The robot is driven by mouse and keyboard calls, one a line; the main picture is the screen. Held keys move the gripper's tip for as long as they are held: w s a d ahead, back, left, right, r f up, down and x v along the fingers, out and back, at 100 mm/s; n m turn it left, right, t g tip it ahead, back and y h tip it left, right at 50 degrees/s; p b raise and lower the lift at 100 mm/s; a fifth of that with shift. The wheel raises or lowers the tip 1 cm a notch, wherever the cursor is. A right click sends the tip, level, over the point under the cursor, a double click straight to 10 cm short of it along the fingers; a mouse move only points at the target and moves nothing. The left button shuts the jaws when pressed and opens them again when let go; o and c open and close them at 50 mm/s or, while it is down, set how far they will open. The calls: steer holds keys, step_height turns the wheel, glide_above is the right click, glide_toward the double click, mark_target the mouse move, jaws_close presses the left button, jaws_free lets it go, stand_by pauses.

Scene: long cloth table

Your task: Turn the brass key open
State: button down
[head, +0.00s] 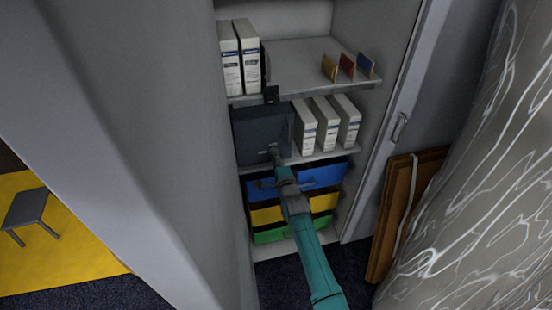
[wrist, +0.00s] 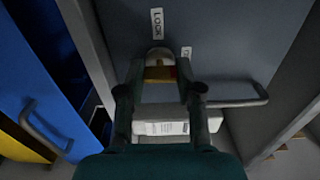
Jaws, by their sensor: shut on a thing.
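The dark grey box (head: 250,135) stands on the middle shelf. In the wrist view its front (wrist: 210,35) fills the upper part. The brass key (wrist: 158,73) sits below a pale round lock piece (wrist: 158,54), between my fingertips. A white label reading LOCK (wrist: 157,22) is above the lock; a second label (wrist: 186,53) is partly hidden. My gripper (wrist: 159,88) is shut on the key. In the head view my gripper (head: 274,153) is at the box's lower right front; the key is too small to make out there.
A grey bar handle (wrist: 238,101) is close right of my fingers. White binders (head: 325,122) stand right of the box. Blue bins (head: 320,175), yellow and green ones are below. A cabinet wall is close left, and brown boards (head: 405,215) lean at right.

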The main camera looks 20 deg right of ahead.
steer(key=c, duration=0.8)
jaws_free()
steer(key=shift+o, duration=0.2)
steer(key=shift+s, duration=0.1)
steer(key=s, duration=1.2)
